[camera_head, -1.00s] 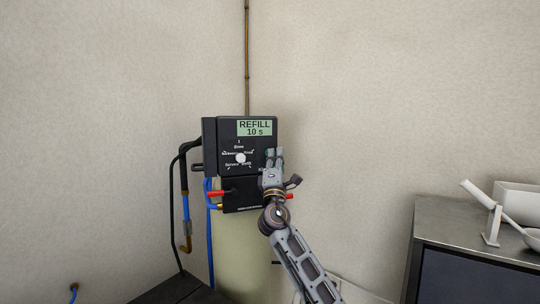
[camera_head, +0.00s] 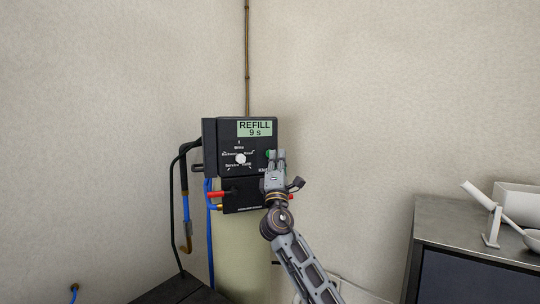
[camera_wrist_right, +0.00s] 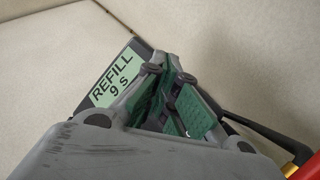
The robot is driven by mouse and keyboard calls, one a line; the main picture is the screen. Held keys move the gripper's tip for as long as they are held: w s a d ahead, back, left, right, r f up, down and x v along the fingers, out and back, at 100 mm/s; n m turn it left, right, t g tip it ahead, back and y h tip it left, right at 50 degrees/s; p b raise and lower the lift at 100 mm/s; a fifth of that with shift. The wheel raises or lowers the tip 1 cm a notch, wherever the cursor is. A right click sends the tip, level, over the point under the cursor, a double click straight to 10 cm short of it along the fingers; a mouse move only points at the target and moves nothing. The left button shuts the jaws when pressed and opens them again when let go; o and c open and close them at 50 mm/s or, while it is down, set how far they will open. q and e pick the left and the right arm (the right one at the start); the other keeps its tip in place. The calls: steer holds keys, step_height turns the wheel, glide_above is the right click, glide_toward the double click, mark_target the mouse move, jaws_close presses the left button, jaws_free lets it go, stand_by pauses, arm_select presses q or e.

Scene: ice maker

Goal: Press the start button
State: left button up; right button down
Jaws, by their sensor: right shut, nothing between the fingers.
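The black control box (camera_head: 210,150) hangs on the wall side of a pale tank, with a lit display (camera_head: 254,129) reading "REFILL 9 s" and a white round dial (camera_head: 240,158). The display also shows in the right wrist view (camera_wrist_right: 114,80). A small green spot that looks like the start button (camera_head: 267,154) shows at the box's right side, just left of my fingertips. My right gripper (camera_head: 277,155) is shut and empty at the box's right edge. Whether it touches the button I cannot tell. The wrist view shows its green-padded fingers (camera_wrist_right: 172,98). My left gripper is not in view.
Black and blue hoses (camera_head: 209,245) run down the left of the box. A red-handled valve (camera_head: 218,193) sits low on it. A grey cabinet (camera_head: 450,223) with a white container (camera_head: 516,202) and scoop stands at right. The wall area between is clear.

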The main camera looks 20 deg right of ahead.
steer(key=shift+s, duration=0.15)
steer(key=shift+h, duration=0.3)
steer(key=s, duration=0.2)
steer(key=s+p, duration=0.1)
steer(key=s, duration=0.1)
steer(key=shift+s+a, duration=0.2)
steer(key=shift+s, duration=0.15)
stand_by(0.8)
